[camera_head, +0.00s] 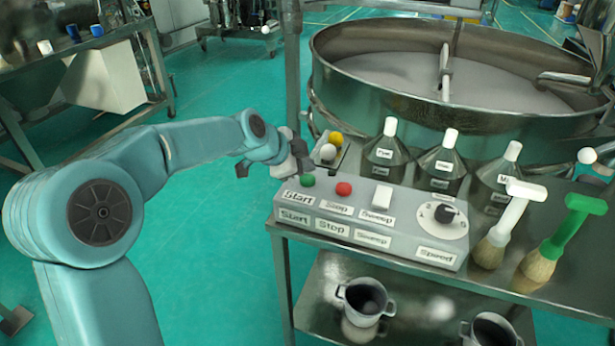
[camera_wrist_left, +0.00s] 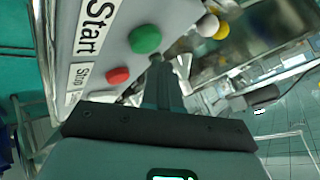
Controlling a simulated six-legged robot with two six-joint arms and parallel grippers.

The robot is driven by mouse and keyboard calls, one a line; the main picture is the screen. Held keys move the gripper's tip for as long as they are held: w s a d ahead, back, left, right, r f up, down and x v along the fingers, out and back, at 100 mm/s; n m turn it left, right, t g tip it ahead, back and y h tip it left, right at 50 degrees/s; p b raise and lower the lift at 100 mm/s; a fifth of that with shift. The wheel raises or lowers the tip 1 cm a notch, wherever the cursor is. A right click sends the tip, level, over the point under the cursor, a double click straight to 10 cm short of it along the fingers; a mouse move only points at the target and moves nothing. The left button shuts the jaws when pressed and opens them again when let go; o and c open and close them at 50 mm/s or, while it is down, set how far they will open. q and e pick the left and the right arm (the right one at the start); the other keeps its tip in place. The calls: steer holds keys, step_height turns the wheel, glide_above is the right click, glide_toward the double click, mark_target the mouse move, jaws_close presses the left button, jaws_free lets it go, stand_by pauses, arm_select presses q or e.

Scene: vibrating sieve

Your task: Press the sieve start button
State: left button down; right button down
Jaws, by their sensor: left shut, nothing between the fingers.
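The green start button (camera_head: 307,181) is at the left end of the grey control box (camera_head: 395,236), behind a "Start" label. The red stop button (camera_head: 344,188) is to its right. My left gripper (camera_head: 302,168) is shut and empty, just behind the green button. I cannot tell whether the fingers touch the button. My right gripper is not in view.
A white switch (camera_head: 381,195) and a speed knob (camera_head: 445,213) are farther right on the box. Several labelled bottles (camera_head: 436,168) stand behind it, with brushes (camera_head: 550,245) to the right. The large round sieve (camera_head: 465,120) is at the back. Open floor lies left.

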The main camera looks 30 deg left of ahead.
mark_target(304, 180)
arm_select(q)
steer(key=shift+f, duration=0.1)
stand_by(0.7)
steer(key=shift+f+b, duration=0.3)
steer(key=shift+b, duration=0.45)
steer(key=shift+f+b, duration=0.65)
steer(key=shift+b, duration=0.1)
stand_by(0.5)
steer(key=shift+r, duration=0.15)
steer(key=shift+r+p, duration=0.5)
steer(key=shift+r, duration=0.35)
steer(key=shift+r+p, duration=1.6)
steer(key=shift+r, duration=0.95)
steer(key=shift+s+f, duration=0.1)
